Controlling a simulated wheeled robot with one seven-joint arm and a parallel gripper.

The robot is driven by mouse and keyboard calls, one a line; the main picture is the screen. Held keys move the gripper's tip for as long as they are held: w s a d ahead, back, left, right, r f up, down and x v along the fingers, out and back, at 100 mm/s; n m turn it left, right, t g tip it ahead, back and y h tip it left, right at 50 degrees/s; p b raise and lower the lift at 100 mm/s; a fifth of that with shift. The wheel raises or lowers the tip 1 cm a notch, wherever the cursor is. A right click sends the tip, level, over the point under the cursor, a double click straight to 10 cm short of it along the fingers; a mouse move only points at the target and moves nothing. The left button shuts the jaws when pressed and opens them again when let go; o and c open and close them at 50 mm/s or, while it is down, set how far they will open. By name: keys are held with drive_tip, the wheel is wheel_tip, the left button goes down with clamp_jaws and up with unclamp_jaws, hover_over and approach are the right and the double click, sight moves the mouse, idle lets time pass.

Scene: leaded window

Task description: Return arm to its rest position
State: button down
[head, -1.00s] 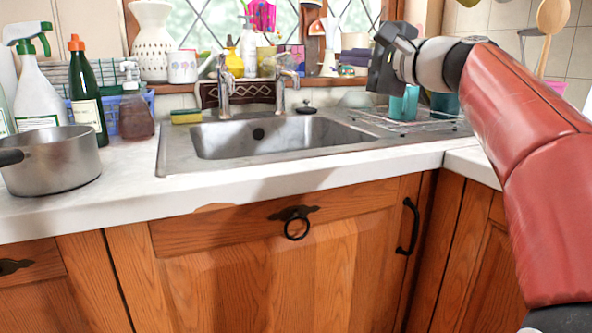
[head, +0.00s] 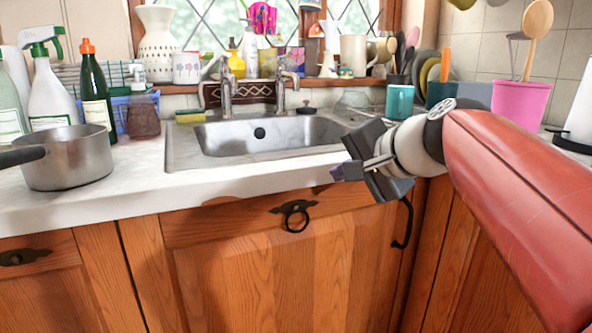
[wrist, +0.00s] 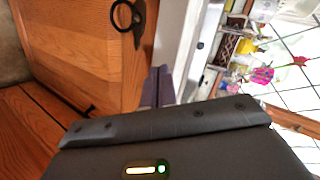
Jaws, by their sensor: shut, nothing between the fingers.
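My gripper (head: 342,173) is in front of the counter's front edge, at the right of the sink, with its fingers pointing left in the head view. Its fingers are shut with nothing between them. My red arm reaches in from the right. In the wrist view the shut fingertips (wrist: 158,85) show near the middle, with the wooden cabinet door (wrist: 85,45) on the left and the white counter edge (wrist: 178,38) beyond.
The steel sink (head: 265,152) lies behind and left of my gripper. A teal mug (head: 399,102) stands at the sink's right, near a pink pot (head: 520,105). A saucepan (head: 68,160) and bottles stand on the left. The space before the cabinet (head: 270,265) is clear.

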drive_tip(key=s+d+f+n+g+h, duration=0.2)
drive_tip(key=s+d+f+n+h, duration=0.1)
drive_tip(key=s+f, duration=0.7)
drive_tip(key=s+d+f+n+g+h, duration=0.2)
drive_tip(key=s+d+f+n+h, duration=0.1)
drive_tip(key=s+f, duration=0.7)
wheel_tip(320, 180, down, 4)
drive_tip(key=shift+s+d+r+n+g+h+p, duration=0.15)
drive_tip(key=shift+d+n+g+h+p, duration=0.2)
drive_tip(key=shift+d+n, duration=0.5)
drive_tip(key=shift+a, duration=0.2)
